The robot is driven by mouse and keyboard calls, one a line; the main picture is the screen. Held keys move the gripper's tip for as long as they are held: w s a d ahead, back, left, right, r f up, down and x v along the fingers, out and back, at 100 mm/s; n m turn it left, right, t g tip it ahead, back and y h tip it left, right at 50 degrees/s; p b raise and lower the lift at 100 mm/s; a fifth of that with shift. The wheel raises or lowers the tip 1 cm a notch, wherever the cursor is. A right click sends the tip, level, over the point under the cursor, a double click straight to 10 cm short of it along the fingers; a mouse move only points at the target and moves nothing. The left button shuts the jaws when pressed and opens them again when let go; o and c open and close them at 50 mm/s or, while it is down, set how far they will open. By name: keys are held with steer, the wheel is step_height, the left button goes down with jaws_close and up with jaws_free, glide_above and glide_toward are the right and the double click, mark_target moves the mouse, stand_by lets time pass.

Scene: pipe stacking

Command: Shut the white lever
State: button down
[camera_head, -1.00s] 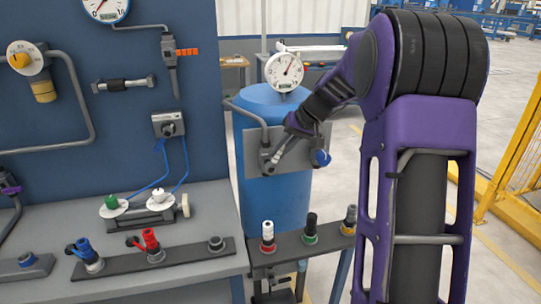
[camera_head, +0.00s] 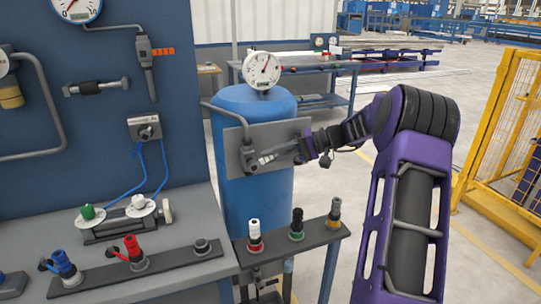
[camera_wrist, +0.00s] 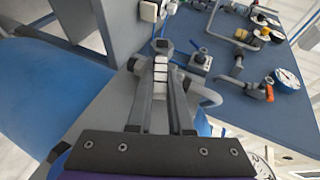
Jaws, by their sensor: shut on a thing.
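The white lever (camera_wrist: 160,76) is a short segmented white handle. In the wrist view it lies lengthwise between the two fingers of my gripper (camera_wrist: 161,68), with its dark round pivot just beyond the fingertips. My gripper is shut on it. In the head view my gripper (camera_head: 268,157) reaches in from the right across the grey plate (camera_head: 235,136) on the blue tank (camera_head: 255,200). The lever's pivot (camera_head: 248,158) shows left of the fingers. The lever points right and slightly up from the pivot, partly hidden by the fingers.
A round gauge (camera_head: 261,69) tops the tank. A low shelf with white, green and brown-topped fittings (camera_head: 297,225) stands in front. A bench with blue and red connectors (camera_head: 134,252) is at left. A yellow fence (camera_head: 500,140) stands at right.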

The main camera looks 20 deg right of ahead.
steer(key=shift+d+f+y, duration=0.1)
steer(key=shift+f+y, duration=0.25)
steer(key=shift+y, duration=0.25)
steer(key=shift+m, duration=0.3)
steer(key=c, duration=0.8)
jaws_free()
steer(key=shift+d, duration=0.1)
steer(key=v, duration=1.1)
steer(key=p+v, duration=0.1)
steer(key=v, duration=0.5)
steer(key=shift+s+f, duration=0.2)
steer(key=shift+s, duration=0.1)
